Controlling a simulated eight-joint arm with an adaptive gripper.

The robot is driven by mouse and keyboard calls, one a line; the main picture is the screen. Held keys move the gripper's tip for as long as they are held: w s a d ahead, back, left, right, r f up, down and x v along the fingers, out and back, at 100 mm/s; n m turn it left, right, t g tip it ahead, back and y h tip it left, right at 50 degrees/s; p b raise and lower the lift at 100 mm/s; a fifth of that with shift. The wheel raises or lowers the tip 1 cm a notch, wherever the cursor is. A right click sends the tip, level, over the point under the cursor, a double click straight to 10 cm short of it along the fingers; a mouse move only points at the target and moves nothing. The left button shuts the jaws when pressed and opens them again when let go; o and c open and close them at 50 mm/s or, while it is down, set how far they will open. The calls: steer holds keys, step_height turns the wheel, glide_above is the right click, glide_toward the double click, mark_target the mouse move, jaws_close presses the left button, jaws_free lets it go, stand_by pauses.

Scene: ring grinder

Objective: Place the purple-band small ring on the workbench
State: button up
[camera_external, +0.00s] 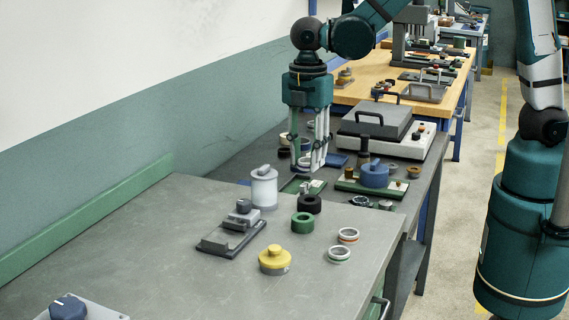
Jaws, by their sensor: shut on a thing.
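My gripper (310,166) points straight down over the far part of the grey workbench (150,235), near a small green tray (292,187). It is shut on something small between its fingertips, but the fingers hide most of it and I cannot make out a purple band. Two small pale rings lie at the bench's right edge: one with a red-orange band (348,236), one with a greenish band (339,255). I cannot pick out a purple band on any ring in view.
A green ring (302,223), a black ring (309,204), a white cylinder (264,188), a yellow knobbed part (274,261) and a dark fixture (232,236) stand on the bench. A grey-lidded machine (384,130) stands behind. The bench's left and front middle are clear.

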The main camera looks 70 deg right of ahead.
steer(key=p, duration=0.1)
glide_above(361, 224)
steer(key=shift+r, duration=0.25)
steer(key=shift+f, duration=0.1)
stand_by(0.3)
steer(key=shift+f+b, duration=0.4)
steer(key=shift+f, duration=2.4)
steer(key=shift+f+b, duration=0.35)
steer(key=shift+f, duration=1.75)
steer(key=shift+f, duration=0.2)
steer(key=o, duration=0.9)
steer(key=shift+r, duration=0.25)
